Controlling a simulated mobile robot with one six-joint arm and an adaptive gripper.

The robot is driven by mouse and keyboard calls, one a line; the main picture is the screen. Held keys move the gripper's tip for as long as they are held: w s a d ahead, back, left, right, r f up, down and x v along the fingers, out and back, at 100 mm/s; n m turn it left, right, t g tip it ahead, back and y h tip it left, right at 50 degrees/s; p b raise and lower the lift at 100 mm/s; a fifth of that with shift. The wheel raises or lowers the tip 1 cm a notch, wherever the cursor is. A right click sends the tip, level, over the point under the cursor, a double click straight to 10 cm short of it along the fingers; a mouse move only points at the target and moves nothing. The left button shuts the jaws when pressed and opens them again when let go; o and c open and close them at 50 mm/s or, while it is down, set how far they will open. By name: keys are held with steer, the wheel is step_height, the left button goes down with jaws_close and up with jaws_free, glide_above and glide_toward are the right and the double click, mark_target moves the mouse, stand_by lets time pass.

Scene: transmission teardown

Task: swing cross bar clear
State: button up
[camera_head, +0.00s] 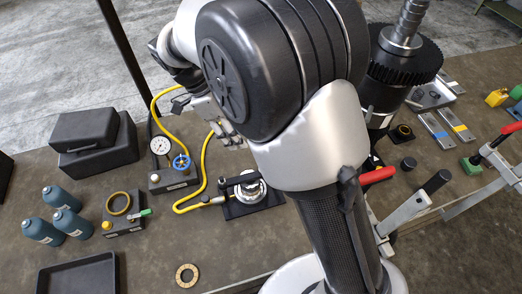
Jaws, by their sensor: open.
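A pale metal bar (468,203) at the right runs between two upright grey clamp-like parts and looks most like the cross bar. The nearer upright (405,211) has a black grip at its top, and a red handle (378,175) lies close by. My arm covers the bar's left surroundings. My gripper (222,128) is open, left of my arm's large joint, above the yellow hose and well away from the bar. It is small and partly hidden by my arm, so its fingers are hard to make out.
A black gear stack on a shaft (405,60) stands behind my arm. Left are a gauge (162,146), a yellow hose (203,165), a round fixture (248,190), teal bottles (68,223), black cases (95,142) and a tray (80,276). A tan ring (187,275) lies at front.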

glide_toward(253, 173)
steer(key=d+f, duration=0.1)
steer(key=d, duration=0.1)
steer(key=d+f, duration=0.3)
steer(key=d, duration=0.1)
steer(key=shift+d+f, duration=0.25)
steer(key=shift+f, duration=0.05)
steer(key=shift+c, duration=0.3)
jaws_close()
